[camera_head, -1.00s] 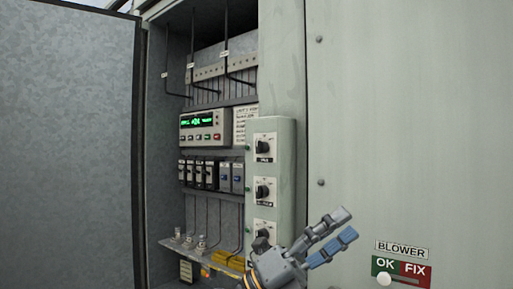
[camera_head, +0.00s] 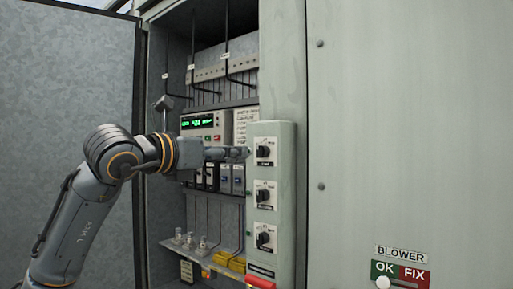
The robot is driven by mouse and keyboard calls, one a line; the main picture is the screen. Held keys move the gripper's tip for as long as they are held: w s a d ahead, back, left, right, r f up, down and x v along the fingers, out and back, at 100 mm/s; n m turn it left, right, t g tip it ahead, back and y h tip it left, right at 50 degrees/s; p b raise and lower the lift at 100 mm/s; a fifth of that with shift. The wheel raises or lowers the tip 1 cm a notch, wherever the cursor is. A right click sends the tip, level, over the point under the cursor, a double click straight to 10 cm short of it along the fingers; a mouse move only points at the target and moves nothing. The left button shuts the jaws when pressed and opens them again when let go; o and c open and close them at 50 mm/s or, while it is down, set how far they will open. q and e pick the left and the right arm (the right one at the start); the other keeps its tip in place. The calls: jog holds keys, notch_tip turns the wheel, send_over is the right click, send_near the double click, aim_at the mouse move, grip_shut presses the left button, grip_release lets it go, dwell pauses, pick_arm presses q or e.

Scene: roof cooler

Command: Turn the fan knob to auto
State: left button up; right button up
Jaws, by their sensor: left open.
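Three black rotary knobs sit in a column on a pale green control box: a top knob (camera_head: 263,152), a middle knob (camera_head: 263,195) and a bottom knob (camera_head: 263,238). Their small labels are too small to read, so I cannot tell which is the fan knob. My left gripper (camera_head: 240,153) reaches in from the left at the height of the top knob. Its fingertips are just left of that knob, near the box's left edge. It is open and seen side-on; I cannot tell whether it touches the box. My right gripper is not in view.
The open cabinet holds a display panel with green text (camera_head: 197,122), breakers and wires behind my arm. An open grey door (camera_head: 65,110) stands at the left. A closed panel (camera_head: 410,120) fills the right, with a BLOWER OK/FIX sign (camera_head: 400,273) low down.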

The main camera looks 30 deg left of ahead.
aim_at(257, 151)
pick_arm(q)
jog(key=w+p, duration=0.1)
jog(key=w, duration=0.2)
jog(key=w+p, duration=0.1)
jog(key=w, duration=0.2)
jog(key=w+p, duration=0.2)
jog(key=w, duration=0.1)
jog(key=shift+w+d+r, duration=0.15)
jog(key=shift+d, duration=0.25)
jog(key=shift+w, duration=0.35)
grip_shut()
